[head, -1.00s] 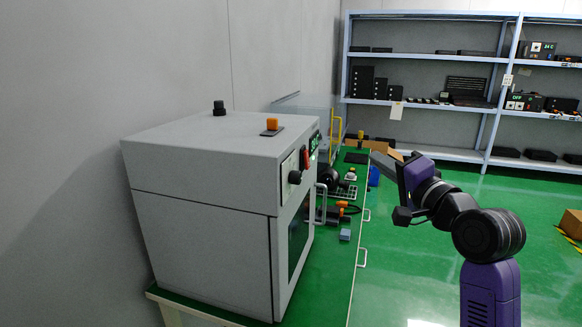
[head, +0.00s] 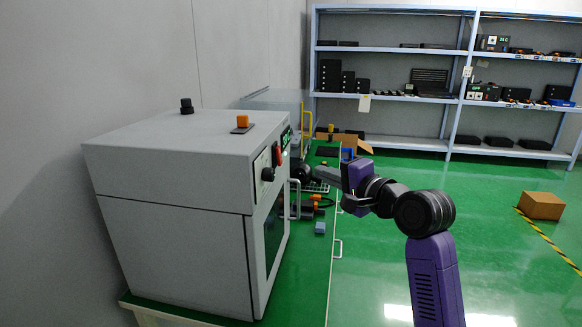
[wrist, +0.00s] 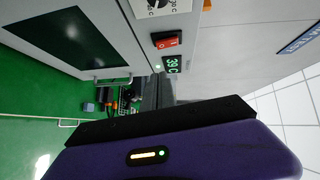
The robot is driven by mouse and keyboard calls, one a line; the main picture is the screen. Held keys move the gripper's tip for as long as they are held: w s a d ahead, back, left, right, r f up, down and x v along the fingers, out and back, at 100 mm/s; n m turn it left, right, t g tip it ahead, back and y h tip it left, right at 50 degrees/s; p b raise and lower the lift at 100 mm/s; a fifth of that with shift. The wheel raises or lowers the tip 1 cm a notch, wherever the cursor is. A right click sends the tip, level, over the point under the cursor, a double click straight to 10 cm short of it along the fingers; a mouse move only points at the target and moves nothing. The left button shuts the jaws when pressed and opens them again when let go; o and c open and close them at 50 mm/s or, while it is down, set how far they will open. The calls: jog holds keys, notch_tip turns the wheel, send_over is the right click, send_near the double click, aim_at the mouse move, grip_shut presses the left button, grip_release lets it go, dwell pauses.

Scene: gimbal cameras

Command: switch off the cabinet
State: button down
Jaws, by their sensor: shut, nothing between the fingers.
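The cabinet (head: 165,235) is a light grey box on the green bench at the left of the head view. Its front carries a black knob (head: 267,174), a red rocker switch (head: 278,155) and a lit green display (head: 286,138). In the wrist view the red switch (wrist: 167,42) sits beside the display (wrist: 172,64), which reads about 39 C, with a small light between them. My gripper (head: 318,173) is shut and empty, in front of the panel. In the wrist view its fingers (wrist: 157,90) point toward the panel, apart from the switch as far as I can tell.
The cabinet door has a dark window (wrist: 67,37) and a handle (head: 295,199) sticking out. An orange-and-black part (head: 242,123) and a black knob (head: 187,106) are on top. Small items lie on the bench (head: 316,260) behind.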

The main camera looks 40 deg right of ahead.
aim_at(279, 156)
jog(key=w+a+f+p, duration=0.1)
jog(key=w+p, duration=0.1)
jog(key=w, duration=0.8)
jog(key=shift+a+f, duration=0.2)
jog(key=shift+a, duration=0.05)
jog(key=shift+w+a+f+b, duration=0.25)
jog(key=shift+a+f+b, duration=0.05)
jog(key=shift+b, duration=0.05)
jog(key=shift+d+r, duration=0.1)
jog(key=shift+r, duration=0.1)
